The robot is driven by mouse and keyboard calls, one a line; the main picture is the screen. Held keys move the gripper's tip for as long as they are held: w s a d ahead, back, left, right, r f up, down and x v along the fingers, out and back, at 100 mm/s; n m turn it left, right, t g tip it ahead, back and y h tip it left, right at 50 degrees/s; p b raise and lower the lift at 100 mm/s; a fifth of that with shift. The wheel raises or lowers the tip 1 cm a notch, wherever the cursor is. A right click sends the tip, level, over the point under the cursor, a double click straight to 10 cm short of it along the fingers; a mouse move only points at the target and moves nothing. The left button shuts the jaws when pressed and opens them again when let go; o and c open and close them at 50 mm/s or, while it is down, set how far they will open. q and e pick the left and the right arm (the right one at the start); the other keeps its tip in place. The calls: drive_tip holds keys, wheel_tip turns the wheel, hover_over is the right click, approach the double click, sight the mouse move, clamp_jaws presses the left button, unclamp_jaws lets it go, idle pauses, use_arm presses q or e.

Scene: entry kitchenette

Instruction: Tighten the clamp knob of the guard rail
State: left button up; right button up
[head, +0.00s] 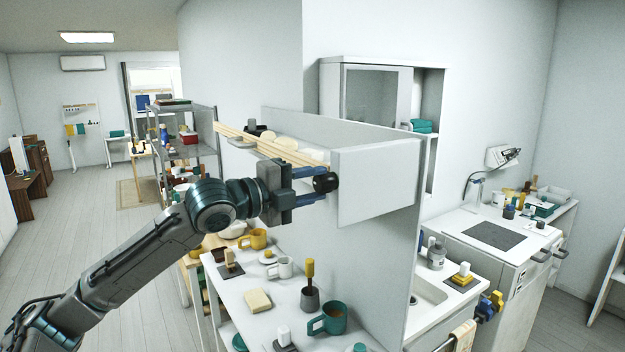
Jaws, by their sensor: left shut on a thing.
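The black clamp knob (326,183) sits at the near end of the raised white shelf, by its end panel. My left gripper (318,184) reaches it from the left, with its blue fingers shut on the knob, one above and one below. The guard rail (262,146) appears as pale wooden bars running along the shelf's left edge toward the back. The clamp's inner parts are hidden behind the knob and fingers. My right gripper is not in view.
Below my left arm, a white counter (257,322) holds mugs, a sponge (257,301), a grey pot with a yellow-handled tool (310,290) and a teal mug (329,318). The white end panel (378,183) stands just right of the knob. Open floor (120,270) lies left.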

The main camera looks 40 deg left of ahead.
use_arm(q)
drive_tip(key=shift+f, duration=0.1)
idle(0.4)
drive_tip(key=o, duration=0.9)
drive_tip(key=shift+o, duration=0.5)
drive_tip(key=shift+s, duration=0.1)
